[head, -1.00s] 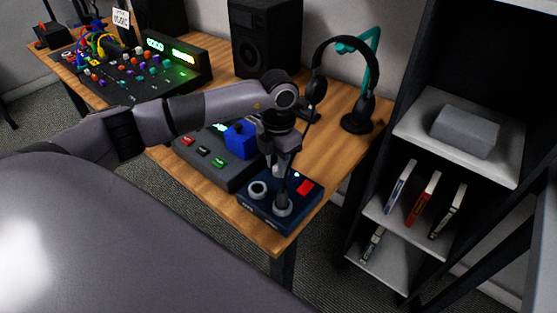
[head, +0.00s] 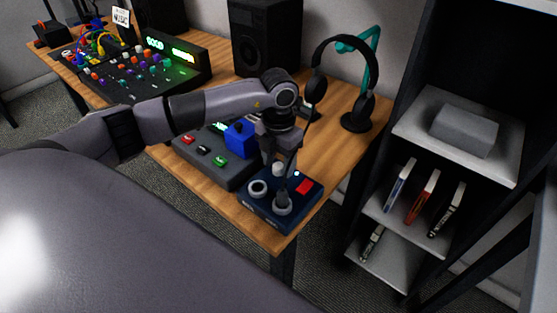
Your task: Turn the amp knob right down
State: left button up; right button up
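The amp, a small dark blue box (head: 253,210), sits at the front right corner of the desk. On its top are a round ringed knob (head: 258,187) at the left, another round control (head: 282,205) with a dark upright body at the front, a red block (head: 304,187) and a small lit lamp. My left gripper (head: 279,168) points down just above the back of the amp, with a small pale cylinder showing between its fingers. I cannot tell whether the fingers touch it or how far apart they are. My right gripper is not in view.
A grey box (head: 205,163) with coloured buttons and a blue block (head: 240,139) stand left of the amp. Headphones on a stand (head: 357,122), a speaker (head: 265,38) and a mixer (head: 135,75) are behind. A shelf unit (head: 400,128) stands right, beyond a gap.

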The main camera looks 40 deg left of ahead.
aim_at(278, 166)
pick_arm(q)
jog(key=shift+r, duration=3.6)
